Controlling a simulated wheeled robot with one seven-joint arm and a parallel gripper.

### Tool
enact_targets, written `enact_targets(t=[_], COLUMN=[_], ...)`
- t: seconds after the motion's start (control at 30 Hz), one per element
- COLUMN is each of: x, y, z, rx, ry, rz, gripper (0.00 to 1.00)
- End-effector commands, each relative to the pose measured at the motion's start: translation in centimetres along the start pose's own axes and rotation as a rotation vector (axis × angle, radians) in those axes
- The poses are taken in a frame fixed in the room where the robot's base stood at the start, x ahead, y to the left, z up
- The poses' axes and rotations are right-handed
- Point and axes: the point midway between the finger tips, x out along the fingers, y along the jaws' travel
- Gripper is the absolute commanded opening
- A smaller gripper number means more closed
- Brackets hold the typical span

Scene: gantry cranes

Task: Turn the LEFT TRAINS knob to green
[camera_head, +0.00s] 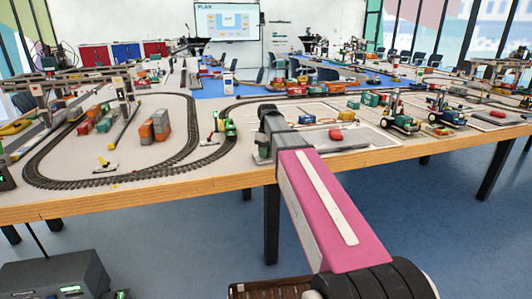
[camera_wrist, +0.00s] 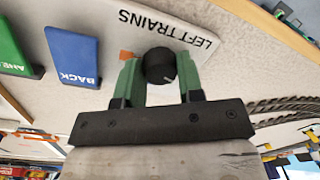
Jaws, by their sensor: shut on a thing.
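The black LEFT TRAINS knob (camera_wrist: 159,65) stands on a pale panel in the wrist view, with its LEFT TRAINS label (camera_wrist: 170,28) beside it. A small orange mark (camera_wrist: 126,56) shows left of the knob. A faint light mark shows on the knob's edge; I cannot tell clearly where it points. No green knob mark is visible; the fingers may hide it. My gripper (camera_wrist: 160,78) has its two green fingers around the knob, one each side, shut on it. In the head view my pink arm reaches to the table edge and the knob is hidden.
A blue BACK plate (camera_wrist: 73,58) and a green plate (camera_wrist: 18,50) stand left of the knob in the wrist view.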

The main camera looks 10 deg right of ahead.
Motion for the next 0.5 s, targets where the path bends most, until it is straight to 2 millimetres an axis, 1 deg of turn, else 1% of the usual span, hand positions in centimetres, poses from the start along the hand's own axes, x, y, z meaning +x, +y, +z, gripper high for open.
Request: enact_targets(t=[0.5], x=[-0.02], y=[-0.04], z=[0.09], rx=[0.394], ry=[0.022], rz=[0.0], gripper=[0.11])
